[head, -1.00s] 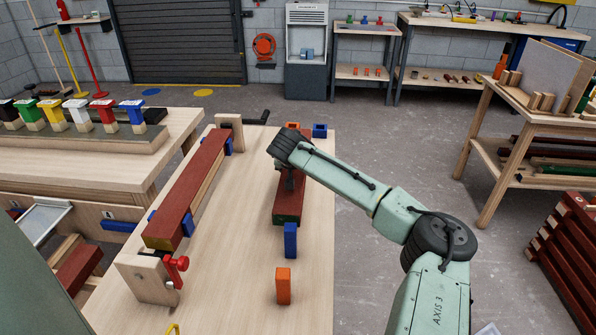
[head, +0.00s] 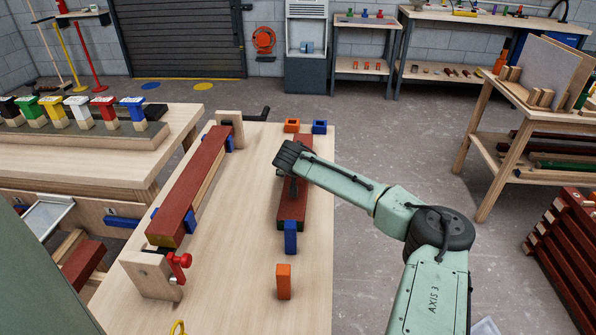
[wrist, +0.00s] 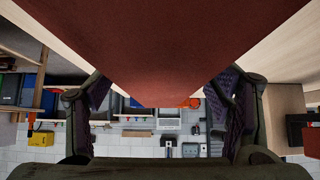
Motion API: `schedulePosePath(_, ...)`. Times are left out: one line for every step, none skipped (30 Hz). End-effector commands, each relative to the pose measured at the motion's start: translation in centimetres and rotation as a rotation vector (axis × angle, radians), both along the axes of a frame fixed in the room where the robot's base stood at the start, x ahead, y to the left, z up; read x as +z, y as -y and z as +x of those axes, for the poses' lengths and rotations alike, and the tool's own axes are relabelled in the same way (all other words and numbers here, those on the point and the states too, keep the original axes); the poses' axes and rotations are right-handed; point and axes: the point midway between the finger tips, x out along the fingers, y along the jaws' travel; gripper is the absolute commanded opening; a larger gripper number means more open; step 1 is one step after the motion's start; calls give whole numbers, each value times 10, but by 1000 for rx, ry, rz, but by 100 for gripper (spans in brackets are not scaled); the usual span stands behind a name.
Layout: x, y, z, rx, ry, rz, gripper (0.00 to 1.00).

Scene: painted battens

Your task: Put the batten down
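A red-brown batten (head: 293,207) is in my gripper (head: 292,188), over the right side of the pale wooden bench (head: 232,265). My gripper comes from above, and its fingers are on both sides of the batten. In the wrist view the batten (wrist: 160,45) fills the top, with a finger (wrist: 162,95) against each long edge. The batten's near end is dark and lies right behind an upright blue block (head: 290,237). I cannot tell whether its underside touches the bench. My wrist hides part of its far half.
Another red-brown batten (head: 190,185) with a yellow end lies to the left, in a wooden fixture with a red clamp (head: 179,264). Orange (head: 291,126) and blue (head: 320,127) blocks stand behind my gripper, and an orange block (head: 283,281) stands in front. The bench's middle strip is clear.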

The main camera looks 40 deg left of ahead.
Motion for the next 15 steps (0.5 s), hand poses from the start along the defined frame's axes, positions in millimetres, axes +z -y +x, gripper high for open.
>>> schedulePosePath(0, 0, 0, 0, 0, 0, 78)
schedulePosePath(0, 0, 0, 0, 0, 0, 78)
schedulePosePath(0, 0, 0, 0, 0, 0, 78)
schedulePosePath(0, 0, 0, 0, 0, 0, 78)
schedulePosePath(0, 0, 0, 0, 0, 0, 78)
schedulePosePath(0, 0, 0, 0, 0, 0, 78)
schedulePosePath(0, 0, 0, 0, 0, 0, 78)
schedulePosePath(0, 0, 0, 0, 0, 0, 78)
schedulePosePath(0, 0, 0, 0, 0, 0, 78)
schedulePosePath(2, 0, 0, 0, 0, 0, 78)
schedulePosePath(3, 0, 0, 0, 0, 0, 78)
schedulePosePath(4, 0, -1, 0, -1, 1, 78)
schedulePosePath(4, 2, -3, 1, -2, 1, 78)
schedulePosePath(6, 3, -5, 1, -2, 1, 78)
schedulePosePath(10, 5, -9, 1, -2, 2, 78)
